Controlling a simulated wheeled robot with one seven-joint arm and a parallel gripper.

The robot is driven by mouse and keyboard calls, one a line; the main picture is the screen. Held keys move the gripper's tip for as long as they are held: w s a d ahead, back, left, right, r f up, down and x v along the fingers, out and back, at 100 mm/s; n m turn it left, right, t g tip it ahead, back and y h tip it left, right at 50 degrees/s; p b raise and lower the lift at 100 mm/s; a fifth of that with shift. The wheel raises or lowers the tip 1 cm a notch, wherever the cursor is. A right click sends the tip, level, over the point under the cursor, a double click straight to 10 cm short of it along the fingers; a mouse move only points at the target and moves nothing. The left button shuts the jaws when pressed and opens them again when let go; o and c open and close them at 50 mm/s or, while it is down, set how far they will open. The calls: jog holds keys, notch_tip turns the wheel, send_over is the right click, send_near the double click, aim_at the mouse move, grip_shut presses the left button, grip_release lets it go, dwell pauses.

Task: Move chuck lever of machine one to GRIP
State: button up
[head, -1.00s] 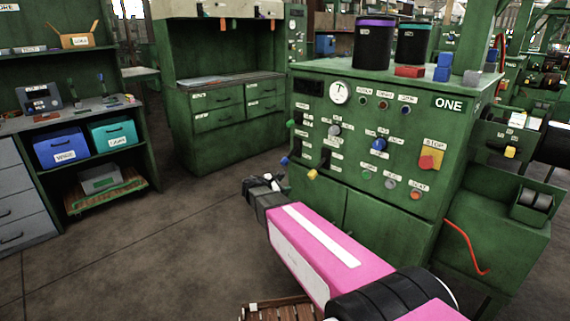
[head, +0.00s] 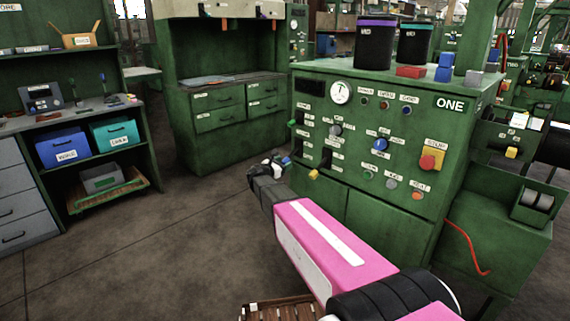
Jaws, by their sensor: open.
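Machine ONE (head: 390,235) is a green cabinet with a control panel. At the panel's left side are levers with coloured ends: a green-tipped one (head: 292,123), a blue-tipped one (head: 287,161) and a yellow-tipped one (head: 314,175). The small labels are too blurred to tell which is the chuck lever or where GRIP is. My gripper (head: 272,164) is open, at the end of my pink arm, in front of the panel's lower left. In the picture its fingers lie right beside the blue tip. I cannot tell whether they touch it; the gripper partly hides that area.
A red mushroom stop button (head: 428,162), a blue knob (head: 380,145) and a grey knob (head: 335,130) are on the panel. Dark canisters (head: 375,45) and blocks stand on top. A green workbench (head: 225,115) is behind. The floor (head: 170,240) at left is clear.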

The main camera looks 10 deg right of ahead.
jog(key=shift+w+d, duration=0.45)
jog(key=shift+d, duration=0.15)
